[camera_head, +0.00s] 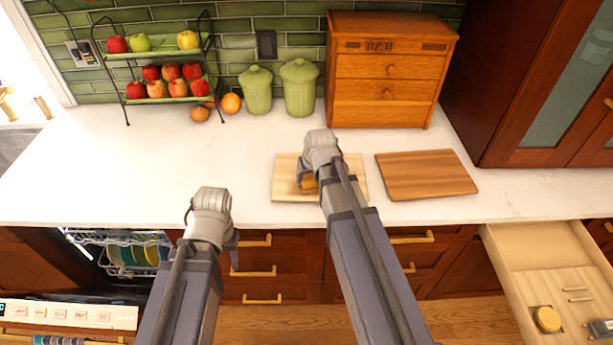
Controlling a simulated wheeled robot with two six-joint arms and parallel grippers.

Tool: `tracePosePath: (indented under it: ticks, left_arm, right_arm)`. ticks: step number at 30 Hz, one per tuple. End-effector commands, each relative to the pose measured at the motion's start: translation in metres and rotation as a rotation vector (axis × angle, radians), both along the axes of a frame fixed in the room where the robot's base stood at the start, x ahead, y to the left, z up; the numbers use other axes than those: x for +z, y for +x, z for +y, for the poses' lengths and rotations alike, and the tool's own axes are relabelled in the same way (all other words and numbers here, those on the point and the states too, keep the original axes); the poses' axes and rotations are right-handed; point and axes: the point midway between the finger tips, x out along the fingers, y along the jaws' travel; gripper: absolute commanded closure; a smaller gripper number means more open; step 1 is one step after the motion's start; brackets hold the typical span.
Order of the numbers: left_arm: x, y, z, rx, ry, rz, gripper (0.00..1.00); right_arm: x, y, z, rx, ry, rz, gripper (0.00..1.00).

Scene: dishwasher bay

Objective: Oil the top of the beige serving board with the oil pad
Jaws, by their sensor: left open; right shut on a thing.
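The beige serving board (284,191) lies flat on the white counter, below the wooden chest. My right gripper (308,182) is over its middle, shut on a small orange-brown thing, apparently the oil pad (309,186), mostly hidden by the gripper and arm. The pad looks to be at the board's top, but I cannot tell if it touches.
A brown board (425,174) lies right of the beige one. A wooden chest (385,75), green canisters (299,88) and a fruit rack (160,65) stand behind. An open drawer (525,258) juts out at right; an open dishwasher (75,311) is at lower left. The counter's left half is clear.

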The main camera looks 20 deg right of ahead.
Motion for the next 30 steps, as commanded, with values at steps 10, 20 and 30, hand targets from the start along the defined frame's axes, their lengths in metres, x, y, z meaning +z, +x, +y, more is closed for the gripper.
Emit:
tracePosePath:
  ticks: [10,20,30]
  left_arm:
    - [0.001,0.000,0.000,0.000,0.000,0.000,0.50]
    - [0.001,0.000,0.000,0.000,0.000,0.000,0.50]
    - [0.000,0.000,0.000,0.000,0.000,0.000,0.50]
  right_arm:
    - [0.001,-0.010,-0.027,-0.003,-0.003,0.004,0.78]
    - [0.001,-0.011,-0.032,-0.002,-0.001,0.002,0.78]
    - [0.000,-0.019,-0.056,-0.003,-0.002,0.002,0.78]
